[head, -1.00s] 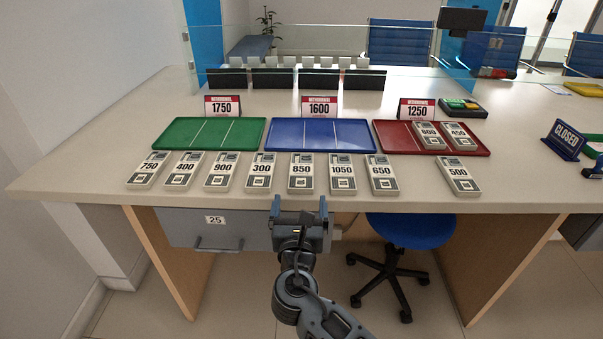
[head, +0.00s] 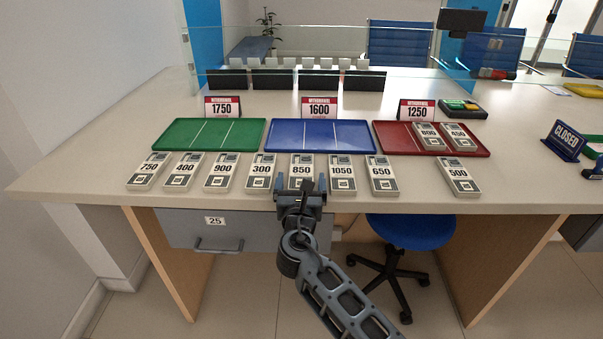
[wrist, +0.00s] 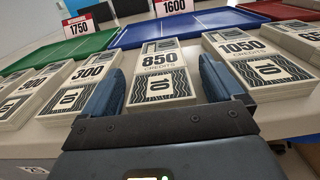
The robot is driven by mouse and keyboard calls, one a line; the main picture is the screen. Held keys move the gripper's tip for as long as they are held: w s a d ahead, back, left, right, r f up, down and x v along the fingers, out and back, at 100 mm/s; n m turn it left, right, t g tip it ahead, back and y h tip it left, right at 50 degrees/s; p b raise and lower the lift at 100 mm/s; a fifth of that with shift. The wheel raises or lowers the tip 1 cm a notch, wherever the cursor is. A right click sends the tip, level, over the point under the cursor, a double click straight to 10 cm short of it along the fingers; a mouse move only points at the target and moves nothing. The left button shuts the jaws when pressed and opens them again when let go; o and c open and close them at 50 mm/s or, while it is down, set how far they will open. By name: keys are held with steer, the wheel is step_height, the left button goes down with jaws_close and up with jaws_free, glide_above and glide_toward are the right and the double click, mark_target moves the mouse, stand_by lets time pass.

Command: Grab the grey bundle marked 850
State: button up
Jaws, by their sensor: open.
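The grey bundle marked 850 (head: 301,167) lies on the counter in the front row, between the bundles marked 300 (head: 261,171) and 1050 (head: 342,173). Its near end is hidden behind my gripper in the head view. My gripper (head: 301,188) is at the counter's front edge, in line with the 850 bundle. In the wrist view the fingers (wrist: 158,92) are open and apart. The near part of the 850 bundle (wrist: 160,62) shows between them, and I cannot tell whether either finger touches it.
Bundles marked 750 (head: 149,171), 400, 900 and 650 (head: 382,173) share the row; 500 (head: 459,176) lies farther right. Behind are green (head: 180,133), blue (head: 290,134) and red (head: 395,138) trays; the red one holds bundles 800 and 450. A glass screen stands at the back.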

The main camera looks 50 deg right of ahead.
steer(key=c, duration=1.1)
steer(key=shift+r, duration=0.15)
